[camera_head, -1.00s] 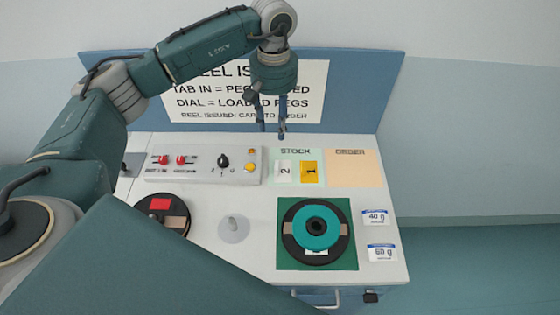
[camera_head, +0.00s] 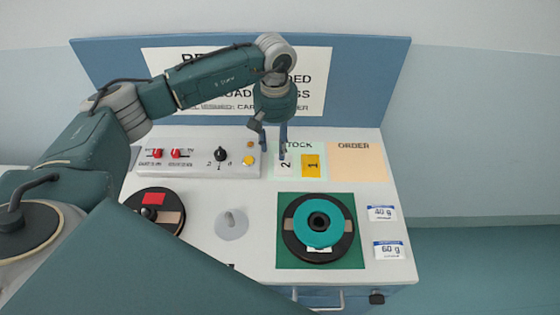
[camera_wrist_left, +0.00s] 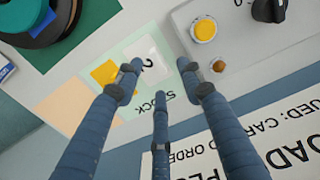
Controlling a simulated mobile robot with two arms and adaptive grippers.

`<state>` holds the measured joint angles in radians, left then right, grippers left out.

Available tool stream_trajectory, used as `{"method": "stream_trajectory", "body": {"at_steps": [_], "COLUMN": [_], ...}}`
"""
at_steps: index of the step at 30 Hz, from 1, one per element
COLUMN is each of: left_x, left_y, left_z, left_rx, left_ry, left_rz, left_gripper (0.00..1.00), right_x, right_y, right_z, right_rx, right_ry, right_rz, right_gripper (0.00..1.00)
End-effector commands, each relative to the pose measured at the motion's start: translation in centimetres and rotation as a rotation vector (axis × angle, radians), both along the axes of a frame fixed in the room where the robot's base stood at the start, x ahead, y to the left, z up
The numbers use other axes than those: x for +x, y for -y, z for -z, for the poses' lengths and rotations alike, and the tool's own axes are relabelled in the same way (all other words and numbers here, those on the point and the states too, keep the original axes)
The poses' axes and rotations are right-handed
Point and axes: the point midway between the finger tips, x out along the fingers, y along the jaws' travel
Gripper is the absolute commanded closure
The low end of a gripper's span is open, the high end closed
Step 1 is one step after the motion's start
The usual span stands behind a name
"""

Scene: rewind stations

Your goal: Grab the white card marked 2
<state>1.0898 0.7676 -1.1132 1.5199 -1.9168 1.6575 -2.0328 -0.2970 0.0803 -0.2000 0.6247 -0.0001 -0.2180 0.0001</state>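The white card marked 2 (camera_head: 287,170) lies flat on the light green STOCK patch, left of the yellow card marked 1 (camera_head: 311,167). My left gripper (camera_head: 275,153) points down at the card's upper edge and covers part of it. In the left wrist view the white card (camera_wrist_left: 148,55) shows just beyond the fingertips, with the yellow card (camera_wrist_left: 106,73) beside it. The gripper's (camera_wrist_left: 168,88) fingers are spread with nothing between them. I cannot tell the exact height above the card. My right gripper is not in view.
A control box (camera_head: 195,160) with red switches, a dial and yellow buttons stands just left of the cards. The peach ORDER patch (camera_head: 357,163) is bare. A teal and black reel (camera_head: 319,223) sits on a green mat (camera_head: 290,264) in front. A sign board stands behind.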

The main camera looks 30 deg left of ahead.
Motion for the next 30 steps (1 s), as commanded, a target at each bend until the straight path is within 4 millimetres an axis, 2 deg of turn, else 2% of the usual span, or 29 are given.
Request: {"method": "stream_trajectory", "body": {"at_steps": [4,8,12,20,21,26,27,30], "left_x": [-0.2,-0.4,-0.3,-0.2,-0.2,-0.2,-0.2,-0.2], "left_y": [0.3,0.9,0.8,0.8,0.8,0.8,0.8,0.8], "left_z": [1.0,2.9,4.8,5.4,5.4,5.4,5.4,5.4], "left_rx": [-0.001,0.0,-0.001,-0.001,-0.001,-0.001,-0.001,-0.001], "left_ry": [-0.004,-0.005,-0.002,0.0,0.0,0.0,0.0,0.0], "left_rz": [0.001,0.002,0.0,0.001,0.001,0.001,0.001,0.001], "left_gripper": [0.61,0.61,0.61,0.61,0.63,0.95,0.99,1.0], "right_x": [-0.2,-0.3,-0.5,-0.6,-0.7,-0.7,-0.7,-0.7], "right_y": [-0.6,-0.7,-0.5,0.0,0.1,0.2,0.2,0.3], "right_z": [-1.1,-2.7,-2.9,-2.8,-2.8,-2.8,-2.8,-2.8], "right_rx": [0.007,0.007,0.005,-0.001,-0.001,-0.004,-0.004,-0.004], "right_ry": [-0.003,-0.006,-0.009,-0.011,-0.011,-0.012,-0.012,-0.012], "right_rz": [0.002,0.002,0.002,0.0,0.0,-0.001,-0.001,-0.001], "right_gripper": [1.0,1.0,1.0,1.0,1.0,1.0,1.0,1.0]}}
